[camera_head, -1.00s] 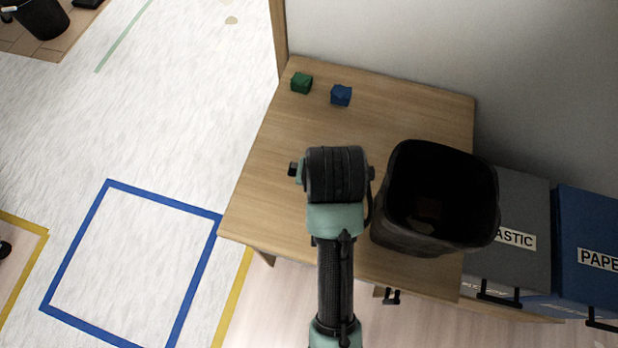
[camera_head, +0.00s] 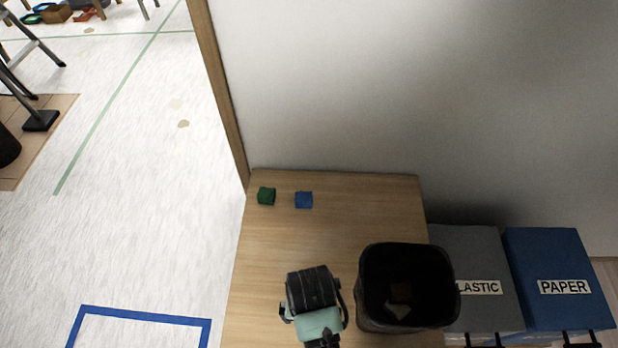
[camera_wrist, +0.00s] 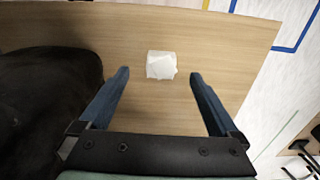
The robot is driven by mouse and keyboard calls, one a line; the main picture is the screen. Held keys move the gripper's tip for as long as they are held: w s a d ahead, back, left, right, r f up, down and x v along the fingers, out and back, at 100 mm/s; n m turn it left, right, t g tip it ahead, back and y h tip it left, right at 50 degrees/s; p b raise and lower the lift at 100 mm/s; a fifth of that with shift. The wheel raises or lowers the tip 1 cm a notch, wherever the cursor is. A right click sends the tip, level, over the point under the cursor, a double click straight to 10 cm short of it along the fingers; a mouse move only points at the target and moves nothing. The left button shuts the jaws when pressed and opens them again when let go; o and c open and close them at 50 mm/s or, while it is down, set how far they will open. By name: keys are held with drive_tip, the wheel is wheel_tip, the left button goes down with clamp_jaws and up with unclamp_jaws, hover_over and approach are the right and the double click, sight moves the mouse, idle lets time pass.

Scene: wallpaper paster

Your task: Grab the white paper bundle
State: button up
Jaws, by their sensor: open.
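The white paper bundle (camera_wrist: 161,65) lies on the wooden table in the wrist view. It is a small, roughly square, crumpled white piece. My gripper (camera_wrist: 159,75) is open and empty, with its two dark blue fingers spread to either side in the picture. The bundle appears between and slightly beyond the fingertips. The fingers do not touch it; their height above the table is hard to tell. In the head view my arm's end is over the table, left of the black bin, and neither the fingers nor the bundle on the table can be seen.
The black bin (camera_head: 365,318) stands close to my arm's right, with pale scraps inside; a dark shape fills the wrist view's left. A green cube (camera_head: 266,196) and a blue cube (camera_head: 304,200) sit at the table's (camera_head: 350,210) back. PLASTIC (camera_head: 470,255) and PAPER (camera_head: 555,255) boxes stand right.

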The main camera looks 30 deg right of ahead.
drive_tip(key=shift+a+f, duration=0.15)
drive_tip(key=shift+f, duration=2.95)
drive_tip(key=shift+c, duration=0.3)
